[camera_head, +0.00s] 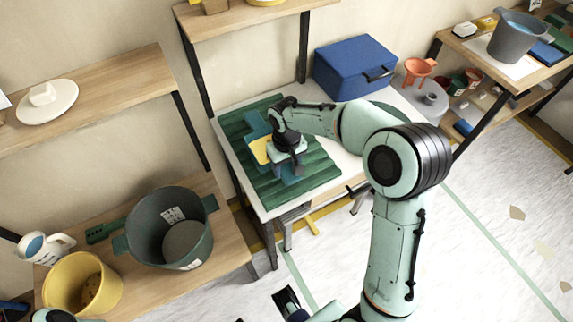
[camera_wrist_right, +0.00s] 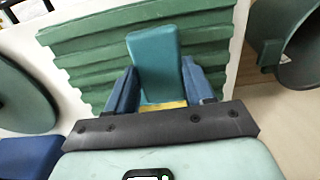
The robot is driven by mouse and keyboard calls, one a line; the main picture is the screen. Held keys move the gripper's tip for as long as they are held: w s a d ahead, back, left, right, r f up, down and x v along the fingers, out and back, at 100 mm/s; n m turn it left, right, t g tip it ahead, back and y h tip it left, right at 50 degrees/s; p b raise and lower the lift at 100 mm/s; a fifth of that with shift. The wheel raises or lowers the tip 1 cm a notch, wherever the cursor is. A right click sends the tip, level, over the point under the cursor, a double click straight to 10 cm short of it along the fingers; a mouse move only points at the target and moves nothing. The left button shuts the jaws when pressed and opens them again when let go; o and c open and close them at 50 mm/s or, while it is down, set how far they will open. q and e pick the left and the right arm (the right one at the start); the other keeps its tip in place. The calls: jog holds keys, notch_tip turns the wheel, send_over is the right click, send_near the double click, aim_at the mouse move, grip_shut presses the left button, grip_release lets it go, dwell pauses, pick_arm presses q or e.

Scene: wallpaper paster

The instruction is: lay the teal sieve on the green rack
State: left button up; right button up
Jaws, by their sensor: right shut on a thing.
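The green rack (camera_head: 315,172) is a ribbed panel lying on a white-topped table. It also fills much of the right wrist view (camera_wrist_right: 80,45). My right gripper (camera_head: 287,168) is over the rack, shut on the teal sieve (camera_head: 256,123). In the right wrist view, the sieve (camera_wrist_right: 155,55) is a flat teal piece with a yellow part, between the fingers of the gripper (camera_wrist_right: 163,92). It is over the rack; I cannot tell whether it touches the ribs. The gripper hides part of it. My left gripper (camera_head: 287,302) shows only partly at the bottom edge; its opening is unclear.
A blue case (camera_head: 354,68) stands behind the rack, with a grey round object (camera_head: 424,98) and an orange funnel-like item (camera_head: 419,72) to its right. A dark green pot (camera_head: 170,232) and a yellow bucket (camera_head: 83,283) stand on the lower left bench. A shelf (camera_head: 245,22) overhangs behind.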

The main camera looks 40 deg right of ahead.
jog(key=shift+f, duration=0.15)
jog(key=o, duration=1.3)
notch_tip(320, 180, up, 12)
jog(key=p, duration=0.1)
jog(key=shift+r+p, duration=0.25)
jog(key=shift+p, duration=0.15)
